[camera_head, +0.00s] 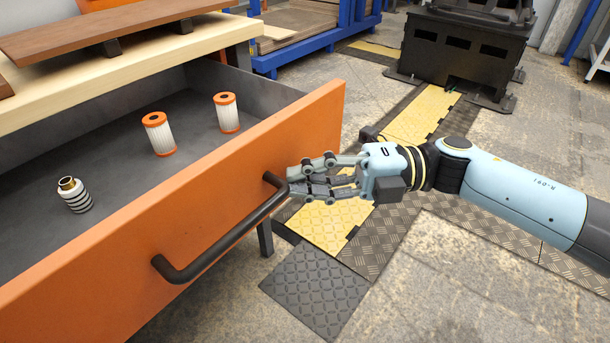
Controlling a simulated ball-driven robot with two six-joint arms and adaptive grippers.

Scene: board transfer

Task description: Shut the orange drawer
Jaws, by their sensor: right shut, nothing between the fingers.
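The orange drawer (130,235) stands open under a pale wooden bench top (120,65) on the left. A black bar handle (225,240) runs along its front. Inside the drawer lie two white filters with orange caps (159,134) (226,113) and a small striped fitting with a brass top (74,195). My right gripper (292,181) is shut and empty at the far end of the handle, close to the drawer front. I cannot tell whether its fingertips touch the handle. My left gripper is not in view.
A brown board (110,28) lies on dark supports on the bench top. A blue frame (300,45) stands behind the bench, and a black machine base (459,55) stands at the back. The floor right of the drawer is mostly clear, with black and yellow mats (318,227).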

